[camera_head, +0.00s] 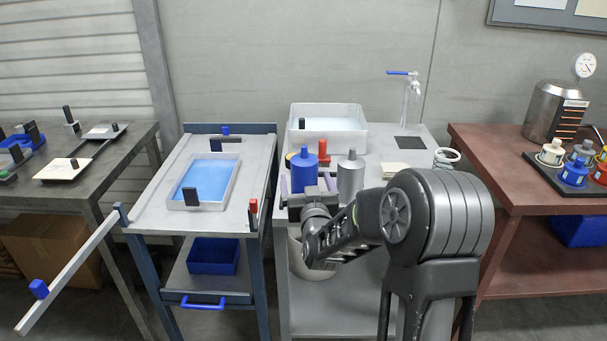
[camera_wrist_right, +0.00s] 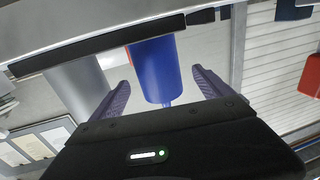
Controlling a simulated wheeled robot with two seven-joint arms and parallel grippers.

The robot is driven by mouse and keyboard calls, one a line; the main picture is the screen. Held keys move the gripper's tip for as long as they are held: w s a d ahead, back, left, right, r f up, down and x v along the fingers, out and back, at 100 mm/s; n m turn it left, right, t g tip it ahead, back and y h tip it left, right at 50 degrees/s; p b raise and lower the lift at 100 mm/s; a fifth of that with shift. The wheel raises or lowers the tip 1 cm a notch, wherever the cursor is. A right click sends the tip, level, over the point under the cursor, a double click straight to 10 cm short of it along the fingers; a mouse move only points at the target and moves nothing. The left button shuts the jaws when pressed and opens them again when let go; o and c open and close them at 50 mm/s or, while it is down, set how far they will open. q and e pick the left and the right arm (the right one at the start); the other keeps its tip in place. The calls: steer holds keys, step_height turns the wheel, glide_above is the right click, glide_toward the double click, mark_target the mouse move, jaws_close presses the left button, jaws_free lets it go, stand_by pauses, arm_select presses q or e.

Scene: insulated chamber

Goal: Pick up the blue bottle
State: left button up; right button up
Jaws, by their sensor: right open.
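The blue bottle (camera_head: 304,172) stands upright on the grey middle bench, just beyond my right gripper (camera_head: 306,188). In the right wrist view the blue bottle (camera_wrist_right: 156,68) lies between the two purple-grey fingers of my right gripper (camera_wrist_right: 161,78). A gap shows between the bottle and each finger, so the gripper is open and not holding it. In the head view the gripper and wrist hide the bottle's lower part. My left gripper is in neither view.
A silver bottle (camera_head: 350,176) stands close to the right of the blue one, and a red bottle (camera_head: 323,153) just behind. A white basin (camera_head: 329,140) is at the back of the bench. A cart with a blue-filled tray (camera_head: 229,190) is to the left.

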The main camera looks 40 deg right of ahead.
steer(key=shift+x, duration=1.3)
steer(key=shift+p+x, duration=0.6)
steer(key=shift+x, duration=2)
steer(key=shift+d+r, duration=0.1)
steer(key=shift+r, duration=0.05)
steer(key=shift+c, duration=0.5)
steer(key=c, duration=1.9)
